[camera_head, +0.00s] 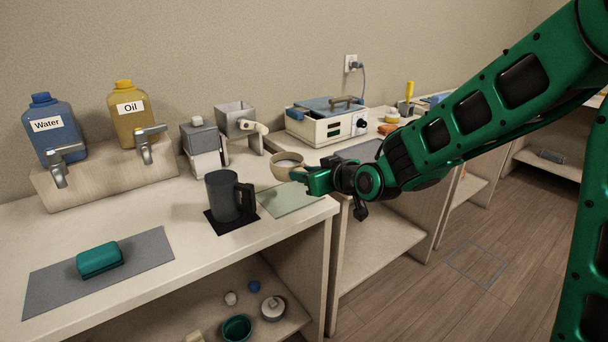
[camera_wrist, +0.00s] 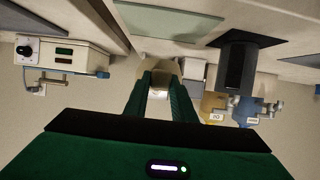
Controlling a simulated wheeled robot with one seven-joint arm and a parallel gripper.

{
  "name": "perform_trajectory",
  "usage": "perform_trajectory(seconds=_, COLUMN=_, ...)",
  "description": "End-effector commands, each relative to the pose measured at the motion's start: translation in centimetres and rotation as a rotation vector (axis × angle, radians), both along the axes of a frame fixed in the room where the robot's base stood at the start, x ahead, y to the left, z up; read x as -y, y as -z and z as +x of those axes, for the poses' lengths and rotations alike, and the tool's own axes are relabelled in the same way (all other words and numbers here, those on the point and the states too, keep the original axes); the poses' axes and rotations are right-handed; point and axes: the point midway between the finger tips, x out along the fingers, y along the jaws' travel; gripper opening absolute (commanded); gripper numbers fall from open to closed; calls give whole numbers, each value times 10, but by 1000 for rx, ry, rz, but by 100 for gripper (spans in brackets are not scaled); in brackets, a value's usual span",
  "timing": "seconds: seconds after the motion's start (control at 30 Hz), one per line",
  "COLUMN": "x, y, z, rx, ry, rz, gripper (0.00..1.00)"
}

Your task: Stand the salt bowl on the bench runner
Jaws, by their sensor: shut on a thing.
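The salt bowl (camera_head: 283,168), a small cream bowl with pale contents, is at the back edge of the pale green mat, below the grey dispensers. My gripper (camera_head: 301,177) reaches it from the right and is shut on it. In the wrist view the bowl (camera_wrist: 166,68) shows between the green fingers, which partly hide it. I cannot tell whether its base touches the counter. Which mat is the bench runner is not certain: a long grey mat (camera_head: 50,288) lies at the front left under a teal block, and another grey mat (camera_head: 360,151) lies right of the bowl, partly behind my arm.
A dark mug (camera_head: 224,197) stands on a black mat, left of the pale green mat (camera_head: 290,201). Water (camera_head: 48,125) and oil (camera_head: 130,112) jugs stand on a raised stand at the back left. A wax warmer (camera_head: 325,122) stands at the back right. The counter's front edge is near.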

Motion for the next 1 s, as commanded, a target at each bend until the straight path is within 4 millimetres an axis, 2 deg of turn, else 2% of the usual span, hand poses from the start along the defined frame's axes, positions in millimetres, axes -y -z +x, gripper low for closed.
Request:
perform_trajectory(seconds=0.6, x=1, y=48, z=0, rx=-1, ry=0, rz=0, gripper=0)
perform_trajectory(seconds=1.0, x=1, y=55, z=0, rx=0, ry=1, rz=0, gripper=0)
